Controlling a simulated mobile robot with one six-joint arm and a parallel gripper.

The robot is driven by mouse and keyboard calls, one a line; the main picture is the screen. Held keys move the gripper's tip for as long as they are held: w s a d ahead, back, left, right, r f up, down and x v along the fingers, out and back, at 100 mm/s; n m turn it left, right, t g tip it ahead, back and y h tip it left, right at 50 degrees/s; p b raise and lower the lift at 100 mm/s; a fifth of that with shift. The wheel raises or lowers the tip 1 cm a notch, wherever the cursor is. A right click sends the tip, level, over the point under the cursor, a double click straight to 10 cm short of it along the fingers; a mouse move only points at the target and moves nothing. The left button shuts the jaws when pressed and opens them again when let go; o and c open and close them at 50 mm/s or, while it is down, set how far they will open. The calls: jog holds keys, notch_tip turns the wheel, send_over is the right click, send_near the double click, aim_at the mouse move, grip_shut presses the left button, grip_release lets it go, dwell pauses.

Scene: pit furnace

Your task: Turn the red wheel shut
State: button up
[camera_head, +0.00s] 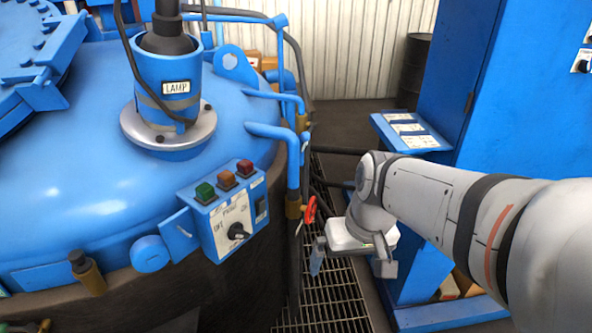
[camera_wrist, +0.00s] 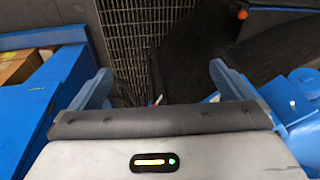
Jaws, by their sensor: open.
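The red wheel (camera_head: 311,209) is small and sits on the blue pipe at the right side of the furnace, seen nearly edge-on in the head view. My gripper (camera_head: 317,257) is just below and to the right of it, apart from it as far as I can see. In the wrist view my gripper (camera_wrist: 158,85) shows its two fingers spread wide, with nothing held between them. The red wheel is not clearly visible in the wrist view; a tiny reddish spot between the fingers is too small to tell.
The blue control box (camera_head: 228,211) with coloured buttons and the furnace lid (camera_head: 80,170) lie to the left. A blue cabinet (camera_head: 455,75) with a sloped panel (camera_head: 412,133) stands at the right. Floor grating (camera_head: 335,300) lies below. Blue vertical pipes (camera_head: 293,160) run close beside the wheel.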

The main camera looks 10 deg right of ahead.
jog(key=w+a+f+n+g+y+b, duration=0.1)
jog(key=w+a+f+n+y+b, duration=0.2)
jog(key=w+f+y+b, duration=0.65)
jog(key=n+t+y+b, duration=0.5)
jog(key=t+y+b, duration=0.15)
jog(key=b, duration=0.25)
send_near(313, 212)
jog(key=a+h, duration=0.1)
jog(key=a, duration=0.2)
jog(key=shift+t, duration=0.35)
jog(key=x, duration=0.5)
jog(key=w+x, duration=0.1)
jog(key=x, duration=0.2)
jog(key=shift+d+r, duration=0.25)
jog(key=shift+d, duration=0.05)
jog(key=shift+s, duration=0.1)
jog(key=c, duration=0.7)
